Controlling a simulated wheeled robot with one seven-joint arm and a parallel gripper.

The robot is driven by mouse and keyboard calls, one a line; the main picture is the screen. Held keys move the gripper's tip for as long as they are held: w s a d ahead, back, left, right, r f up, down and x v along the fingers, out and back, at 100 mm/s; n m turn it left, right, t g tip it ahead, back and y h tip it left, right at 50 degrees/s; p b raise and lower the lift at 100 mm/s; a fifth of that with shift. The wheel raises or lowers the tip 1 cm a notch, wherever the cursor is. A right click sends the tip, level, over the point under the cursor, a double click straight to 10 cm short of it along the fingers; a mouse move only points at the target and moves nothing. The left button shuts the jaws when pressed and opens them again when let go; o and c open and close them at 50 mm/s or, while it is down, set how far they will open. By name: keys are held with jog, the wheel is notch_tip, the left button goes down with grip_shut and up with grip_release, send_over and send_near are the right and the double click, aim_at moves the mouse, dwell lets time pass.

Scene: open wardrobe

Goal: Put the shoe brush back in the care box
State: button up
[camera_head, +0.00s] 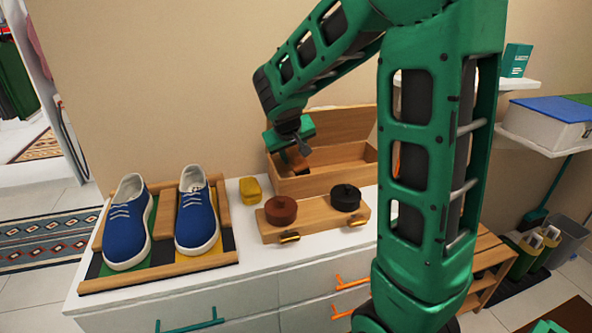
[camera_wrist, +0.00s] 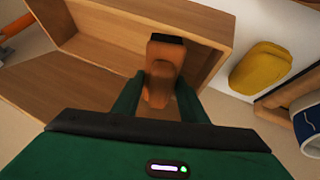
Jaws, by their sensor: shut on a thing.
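My gripper (camera_wrist: 158,95) is shut on the shoe brush (camera_wrist: 162,62), a brown wooden piece with a dark end, gripped between the two green fingers. The wooden care box (camera_head: 326,181) stands open on the white cabinet top with its lid raised against the wall. In the head view my gripper (camera_head: 300,150) is over the left part of the box, and the brush is mostly hidden there. In the wrist view the brush overlaps the open box (camera_wrist: 210,25); I cannot tell whether it touches the bottom.
A yellow sponge-like block (camera_head: 250,190) lies left of the box. A wooden tray (camera_head: 318,222) with brown (camera_head: 283,211) and black (camera_head: 346,198) round tins stands in front. Blue shoes (camera_head: 126,222) rest on a rack at left.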

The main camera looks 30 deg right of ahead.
jog(key=f, duration=0.1)
jog(key=d+f, duration=0.1)
jog(key=f, duration=0.1)
jog(key=d+f, duration=0.1)
jog(key=f, duration=0.1)
jog(key=shift+w, duration=0.2)
jog(key=shift+d+r+y, duration=0.2)
jog(key=shift+d+y, duration=0.05)
jog(key=shift+y, duration=0.45)
jog(key=shift+c, duration=0.4)
jog(key=shift+w+d+m+g+y, duration=0.2)
jog(key=shift+d+g+y, duration=0.1)
jog(key=shift+y, duration=0.3)
jog(key=shift+w+d+m+g+y, duration=0.1)
jog(key=shift+d+m+g+y, duration=0.15)
jog(key=shift+y, duration=0.35)
jog(key=shift+s+a+f, duration=0.1)
jog(key=shift+a+f, duration=0.15)
jog(key=shift+f, duration=0.5)
jog(key=o, duration=1)
jog(key=shift+r, duration=0.1)
